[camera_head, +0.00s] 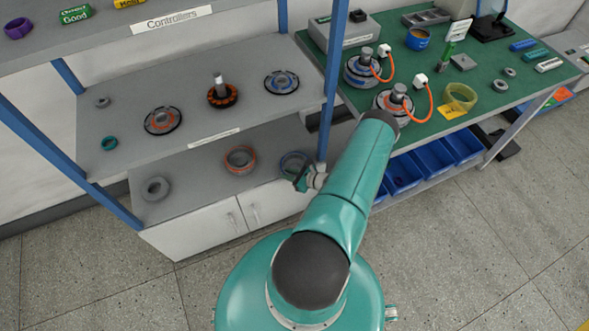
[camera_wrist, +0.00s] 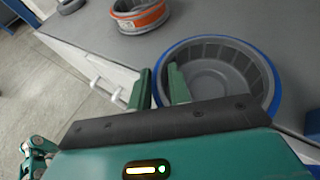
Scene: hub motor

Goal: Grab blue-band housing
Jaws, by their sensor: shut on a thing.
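The blue-band housing (camera_head: 292,161) is a grey, open-topped ring with a blue band, on the right end of the lower shelf. In the wrist view the housing (camera_wrist: 262,58) shows its ribbed inner wall and floor. My gripper (camera_wrist: 162,80) has one finger outside the housing's left wall and one inside it, shut on that wall. In the head view my gripper (camera_head: 307,180) is at the shelf's front right, partly hidden by my arm. The housing looks upright; I cannot tell whether it touches the shelf.
An orange-band housing (camera_head: 240,159) stands to the left on the lower shelf (camera_head: 195,179), with a plain grey ring (camera_head: 155,188) farther left. The upper shelf (camera_head: 205,85) overhangs them. A blue shelf post (camera_head: 334,75) is close to my arm. The green workbench (camera_head: 475,65) is at right.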

